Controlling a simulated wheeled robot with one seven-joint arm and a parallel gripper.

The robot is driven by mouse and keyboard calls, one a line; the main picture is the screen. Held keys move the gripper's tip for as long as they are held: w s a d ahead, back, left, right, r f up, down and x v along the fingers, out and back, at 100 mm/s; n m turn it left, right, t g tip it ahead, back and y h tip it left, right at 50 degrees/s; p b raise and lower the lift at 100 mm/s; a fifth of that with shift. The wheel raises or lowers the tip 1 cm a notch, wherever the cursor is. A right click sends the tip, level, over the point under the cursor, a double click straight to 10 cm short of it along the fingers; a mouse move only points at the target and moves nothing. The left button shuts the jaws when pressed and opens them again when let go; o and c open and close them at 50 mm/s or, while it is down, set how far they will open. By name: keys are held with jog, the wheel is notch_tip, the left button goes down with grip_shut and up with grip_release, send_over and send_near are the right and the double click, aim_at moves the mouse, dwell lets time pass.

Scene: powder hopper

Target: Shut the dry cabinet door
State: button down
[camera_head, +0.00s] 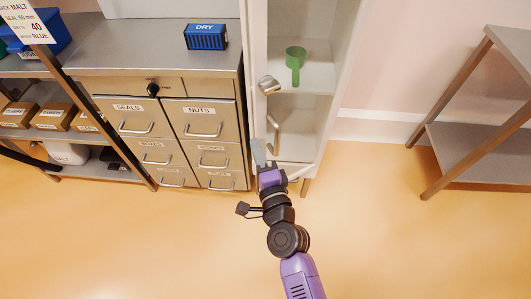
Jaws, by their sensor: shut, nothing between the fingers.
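The dry cabinet (318,128) is a tall white unit at the centre, with its interior and shelves in view. Its door (254,60) stands open at the left side, seen nearly edge-on as a narrow white strip. A metal bar handle (274,135) shows beside the door strip, with a metal knob-like end (269,85) above it. My gripper (257,147) is shut and empty, at the lower part of the door, just left of the bar handle's lower end. I cannot tell whether it touches the door.
Left are steel drawers (205,132) and a blue box marked DRY (206,37) on the worktop (150,45). A steel table (475,150) stands right. The orange floor (390,240) in front is clear.

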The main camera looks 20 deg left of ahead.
jog(key=w+a+m+t+h+b, duration=0.2)
jog(key=w+a+m+t+h, duration=0.1)
jog(key=w+a, duration=0.7)
jog(key=w+m+h, duration=0.1)
jog(key=h, duration=0.1)
jog(key=shift+w+h, duration=0.15)
jog(key=shift+h, duration=0.25)
jog(key=shift+r, duration=0.1)
jog(key=shift+d, duration=0.1)
